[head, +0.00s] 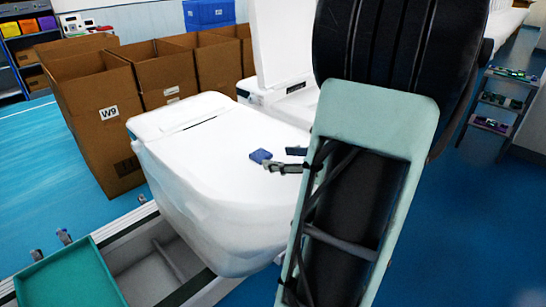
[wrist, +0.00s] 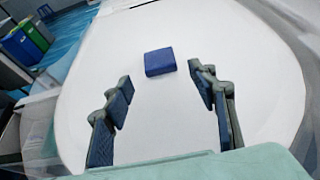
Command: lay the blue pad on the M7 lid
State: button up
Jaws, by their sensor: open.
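The blue pad (head: 260,156) lies flat on the white lid (head: 205,175) of a toilet in the head view. In the wrist view the blue pad (wrist: 159,62) rests on the white lid (wrist: 160,125), a little beyond my fingertips and apart from them. My gripper (wrist: 160,85) is open and empty just above the lid, its two blue-padded fingers spread wide. It also shows in the head view (head: 290,160), to the right of the pad, partly hidden by my arm. No M7 label is visible on the lid.
Cardboard boxes (head: 105,105), one marked W9, stand behind the toilet. Another white toilet with a raised lid (head: 283,45) is beyond. A green tray (head: 75,275) is at lower left, and a small shelf rack (head: 497,110) stands at right. Blue floor is open at left.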

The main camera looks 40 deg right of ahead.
jog(key=v, duration=0.7)
jog(key=shift+s+r, duration=0.2)
jog(key=shift+s, duration=0.15)
